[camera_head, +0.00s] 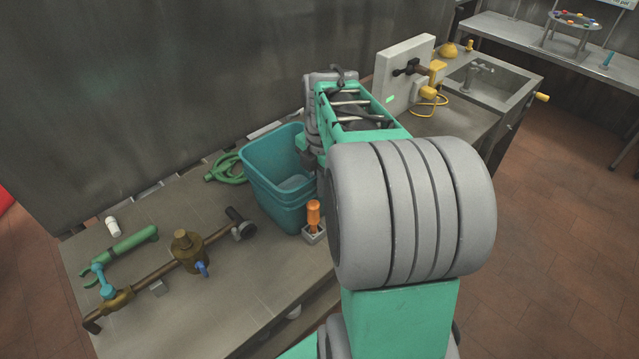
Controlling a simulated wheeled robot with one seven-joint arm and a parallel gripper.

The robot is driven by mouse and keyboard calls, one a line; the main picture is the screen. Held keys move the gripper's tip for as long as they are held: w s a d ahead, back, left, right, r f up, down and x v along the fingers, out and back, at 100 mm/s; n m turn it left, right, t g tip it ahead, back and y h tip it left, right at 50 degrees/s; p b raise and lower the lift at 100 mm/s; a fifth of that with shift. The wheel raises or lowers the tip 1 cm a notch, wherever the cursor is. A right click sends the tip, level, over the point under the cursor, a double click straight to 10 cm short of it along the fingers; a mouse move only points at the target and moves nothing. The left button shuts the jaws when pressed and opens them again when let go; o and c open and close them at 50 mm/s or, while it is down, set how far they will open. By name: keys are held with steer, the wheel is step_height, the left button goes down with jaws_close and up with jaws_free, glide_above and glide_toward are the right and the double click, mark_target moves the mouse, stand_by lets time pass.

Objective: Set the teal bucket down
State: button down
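The teal bucket (267,191) is at the middle of the grey counter (225,285), near the back wall. It looks upright, with its open top facing up, and something pale lies inside it. From this view I cannot tell whether its base touches the counter. My arm reaches from the lower right across to the bucket's right side. My gripper is hidden behind the arm links and the bucket's right edge, so its fingers and any hold on the bucket do not show.
An orange-handled tool (313,216) stands right at the bucket's front. A brown pipe with a valve (188,250) and a green wrench (125,244) lie left. A white panel (404,72) and sink (486,84) are at the back right.

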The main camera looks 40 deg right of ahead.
steer(key=c, duration=1.7)
jaws_free()
